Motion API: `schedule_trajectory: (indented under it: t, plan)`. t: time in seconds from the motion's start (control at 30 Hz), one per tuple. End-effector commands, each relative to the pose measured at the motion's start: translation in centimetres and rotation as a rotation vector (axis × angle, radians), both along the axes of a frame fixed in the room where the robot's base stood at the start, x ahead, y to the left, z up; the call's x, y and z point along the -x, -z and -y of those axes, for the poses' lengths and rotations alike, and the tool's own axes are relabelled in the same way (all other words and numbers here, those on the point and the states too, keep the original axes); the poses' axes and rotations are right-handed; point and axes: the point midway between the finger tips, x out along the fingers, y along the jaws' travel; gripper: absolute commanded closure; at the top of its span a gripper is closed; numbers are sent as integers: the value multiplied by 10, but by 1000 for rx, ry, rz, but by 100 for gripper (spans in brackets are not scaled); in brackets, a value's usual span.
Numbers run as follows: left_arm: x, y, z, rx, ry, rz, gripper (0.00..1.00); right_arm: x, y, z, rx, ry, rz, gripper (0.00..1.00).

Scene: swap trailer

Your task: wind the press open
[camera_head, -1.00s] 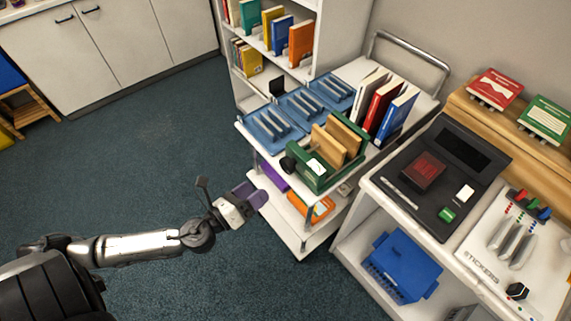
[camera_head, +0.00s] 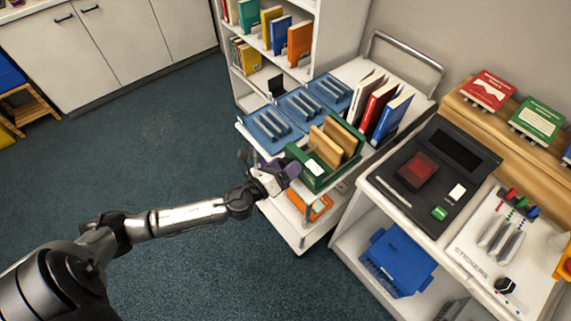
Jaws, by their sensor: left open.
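The press (camera_head: 318,180) is a green frame with two upright wooden boards (camera_head: 335,140) in it. It stands on the top of the white cart, toward the front edge. A small white label shows on it. My left gripper (camera_head: 285,170) is open at the press's left end, where the dark knob was visible before. The gripper now hides that knob, and I cannot tell whether its fingers touch it. My right gripper is not in view.
Blue trays (camera_head: 272,130) sit behind the press on the cart, beside several upright books (camera_head: 385,108). A desk (camera_head: 395,192) with a black device stands close on the right. Open floor (camera_head: 150,170) lies left of the cart.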

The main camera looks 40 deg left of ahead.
Motion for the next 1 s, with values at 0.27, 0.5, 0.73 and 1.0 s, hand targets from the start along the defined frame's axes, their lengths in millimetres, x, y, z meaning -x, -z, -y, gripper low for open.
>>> schedule_trajectory:
  t: [0.27,0.5,0.73,1.0]
  plan:
    - [-2,0,0,1,0,0,19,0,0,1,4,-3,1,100]
    - [-2,0,0,1,0,0,35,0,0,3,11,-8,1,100]
    - [-2,0,0,0,-1,-1,57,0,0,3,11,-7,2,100]
    - [-2,0,0,11,-2,-2,67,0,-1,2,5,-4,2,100]
